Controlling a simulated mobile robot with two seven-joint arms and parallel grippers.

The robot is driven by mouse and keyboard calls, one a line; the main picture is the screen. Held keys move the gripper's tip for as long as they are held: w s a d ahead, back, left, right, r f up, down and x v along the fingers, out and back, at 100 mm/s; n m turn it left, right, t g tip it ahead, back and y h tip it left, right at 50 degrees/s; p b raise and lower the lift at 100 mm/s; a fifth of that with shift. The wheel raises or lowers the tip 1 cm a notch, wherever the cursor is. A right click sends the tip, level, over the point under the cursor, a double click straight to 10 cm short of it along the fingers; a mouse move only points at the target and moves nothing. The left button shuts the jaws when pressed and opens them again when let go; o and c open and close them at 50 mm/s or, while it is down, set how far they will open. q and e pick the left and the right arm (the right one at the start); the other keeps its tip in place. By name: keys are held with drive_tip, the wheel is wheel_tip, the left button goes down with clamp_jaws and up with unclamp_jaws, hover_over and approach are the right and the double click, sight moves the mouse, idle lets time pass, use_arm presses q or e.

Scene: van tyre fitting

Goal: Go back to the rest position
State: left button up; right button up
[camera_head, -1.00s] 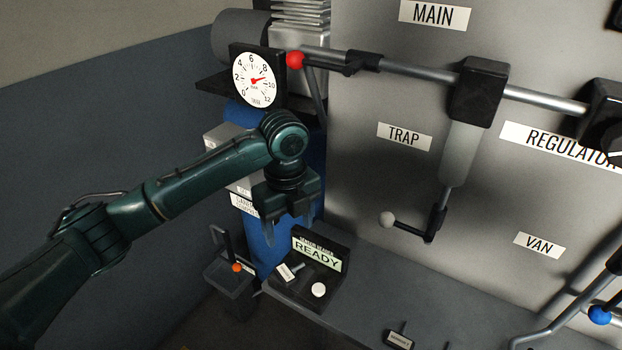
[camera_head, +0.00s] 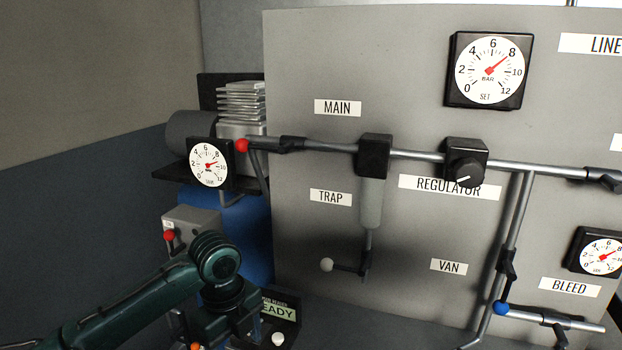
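My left gripper (camera_head: 226,326) hangs at the bottom edge, left of centre, with its dark green arm (camera_head: 140,305) coming in from the lower left. The gripper body points downward in front of the blue tank (camera_head: 250,235) and left of the reader box with the green READY display (camera_head: 278,311), partly covering both. Its fingertips are cut off by the frame or hidden, so I cannot see whether it is open or holds anything. My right gripper is not in view.
A grey panel (camera_head: 310,60) carries pipes, a regulator knob (camera_head: 465,172), a set gauge (camera_head: 488,70) and a bleed gauge (camera_head: 598,256). A tank gauge (camera_head: 209,164) sits at left.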

use_arm(q)
drive_tip(key=s+d+f+n+t+h+p, duration=0.2)
drive_tip(key=s+d+f+n+t+h, duration=0.3)
drive_tip(key=d+f+n, duration=0.5)
drive_tip(key=s+a+f+n+t+y+p, duration=0.2)
drive_tip(key=s+a+n+t, duration=0.3)
drive_tip(key=s+a+n, duration=0.6)
drive_tip(key=shift+s+a+f+n, duration=0.25)
drive_tip(key=shift+s+f+n, duration=0.3)
drive_tip(key=shift+s+n, duration=0.35)
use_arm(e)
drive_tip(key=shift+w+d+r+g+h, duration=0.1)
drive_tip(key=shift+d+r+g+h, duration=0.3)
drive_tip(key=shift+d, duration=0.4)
